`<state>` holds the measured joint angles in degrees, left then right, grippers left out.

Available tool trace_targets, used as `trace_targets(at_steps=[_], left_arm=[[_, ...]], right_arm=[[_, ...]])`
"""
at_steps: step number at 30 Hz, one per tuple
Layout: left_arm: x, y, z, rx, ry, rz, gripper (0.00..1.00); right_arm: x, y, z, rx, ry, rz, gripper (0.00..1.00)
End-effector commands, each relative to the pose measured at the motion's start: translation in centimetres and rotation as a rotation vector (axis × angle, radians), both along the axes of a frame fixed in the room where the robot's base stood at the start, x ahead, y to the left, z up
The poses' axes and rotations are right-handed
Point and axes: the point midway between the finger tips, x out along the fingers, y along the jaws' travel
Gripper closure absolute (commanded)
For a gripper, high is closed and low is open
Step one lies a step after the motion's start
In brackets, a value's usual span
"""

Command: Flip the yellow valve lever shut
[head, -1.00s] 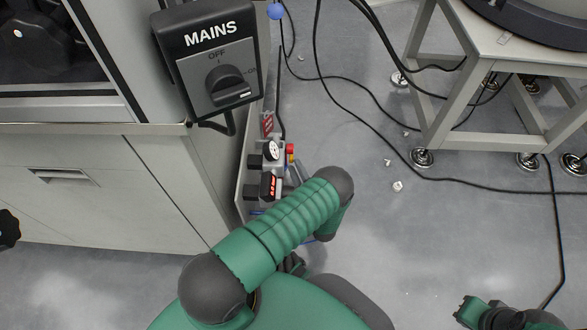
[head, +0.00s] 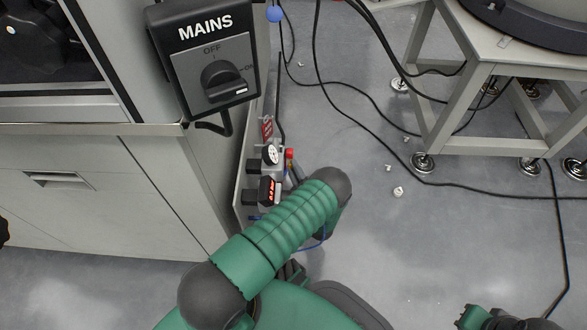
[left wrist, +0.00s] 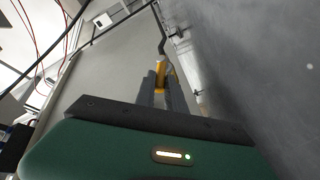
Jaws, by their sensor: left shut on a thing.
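The yellow valve lever (left wrist: 160,76) shows in the left wrist view between the two grey fingers of my left gripper (left wrist: 161,84), which is shut on it. In the head view my left gripper (head: 293,176) is small and partly hidden behind my green arm, beside the gauge panel. The lever cannot be made out clearly there, and its angle is hard to tell. My right arm shows only in part at the bottom right of the head view; no fingers can be made out.
A round gauge (head: 271,155), a red-lit display (head: 268,190) and a red knob (head: 290,153) sit close by the left gripper. The MAINS switch box (head: 212,70) stands above left. Black cables (head: 360,138) cross the floor towards a white stand (head: 448,105).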

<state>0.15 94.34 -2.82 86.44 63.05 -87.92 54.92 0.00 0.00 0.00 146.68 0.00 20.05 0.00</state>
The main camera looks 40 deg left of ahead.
Motion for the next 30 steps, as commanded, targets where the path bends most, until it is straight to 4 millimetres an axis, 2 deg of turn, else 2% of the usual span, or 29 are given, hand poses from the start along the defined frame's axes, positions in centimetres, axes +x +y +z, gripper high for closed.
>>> trace_targets(at_steps=[17,23,30], left_arm=[[-0.1,-0.1,0.3,-0.026,0.031,0.002,1.00],[-0.1,0.0,1.2,-0.077,0.089,0.002,1.00],[0.3,0.3,2.7,-0.200,0.232,0.003,1.00]], right_arm=[[0.0,0.0,1.1,0.000,0.000,0.000,1.00],[0.0,0.0,3.4,0.000,0.000,0.000,1.00],[0.0,0.0,8.0,0.000,0.000,0.000,1.00]])
